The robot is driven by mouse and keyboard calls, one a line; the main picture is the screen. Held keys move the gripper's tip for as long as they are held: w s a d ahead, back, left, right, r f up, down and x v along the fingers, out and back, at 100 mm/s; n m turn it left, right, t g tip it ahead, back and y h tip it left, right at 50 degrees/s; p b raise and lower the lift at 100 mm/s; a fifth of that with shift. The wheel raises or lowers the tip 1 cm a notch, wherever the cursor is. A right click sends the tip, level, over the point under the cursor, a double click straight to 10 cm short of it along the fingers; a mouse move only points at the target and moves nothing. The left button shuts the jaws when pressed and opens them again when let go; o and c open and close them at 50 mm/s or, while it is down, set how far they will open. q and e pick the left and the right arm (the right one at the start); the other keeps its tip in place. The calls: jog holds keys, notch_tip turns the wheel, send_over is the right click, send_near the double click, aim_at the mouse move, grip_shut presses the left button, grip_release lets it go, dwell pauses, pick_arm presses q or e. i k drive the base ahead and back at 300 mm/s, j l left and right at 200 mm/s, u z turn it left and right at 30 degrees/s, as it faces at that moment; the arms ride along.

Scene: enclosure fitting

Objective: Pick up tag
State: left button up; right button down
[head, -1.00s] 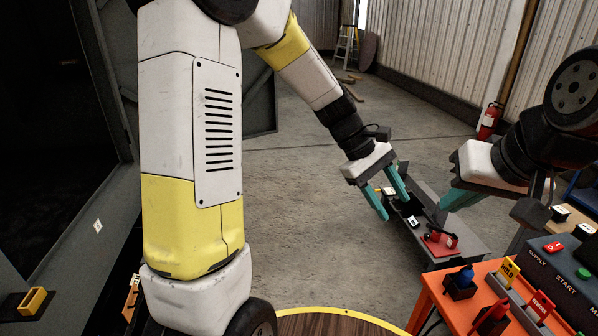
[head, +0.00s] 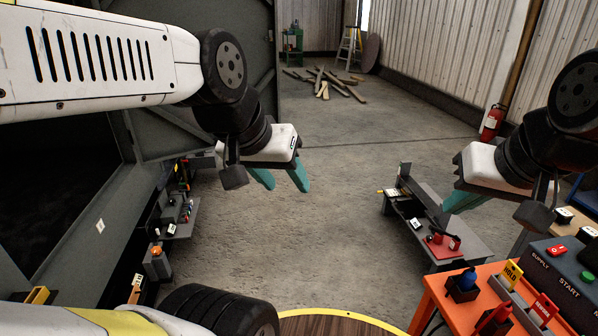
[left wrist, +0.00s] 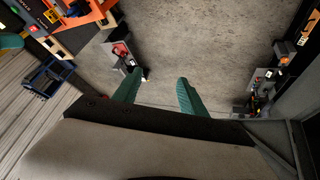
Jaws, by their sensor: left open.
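A yellow tag marked HOLD (head: 511,272) stands upright on the orange table (head: 428,283) at the lower right of the head view. A red tag (head: 543,306) stands beside it, nearer the front. My left gripper (head: 285,184) is open and empty, above bare floor left of the middle, well away from both tags. Its two teal fingers also show apart in the left wrist view (left wrist: 160,78). My right gripper (head: 455,203) is at the right, beyond the orange table; its fingers overlap in view, so its opening cannot be told.
A grey bench (head: 465,235) with a red part stands beyond the orange table. A control panel (head: 560,270) with START and SUPPLY labels is at the right edge. A shelf (head: 180,228) with small parts is on the left. The floor between is clear.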

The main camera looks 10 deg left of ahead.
aim_at(541, 312)
jog(key=z, duration=1.6)
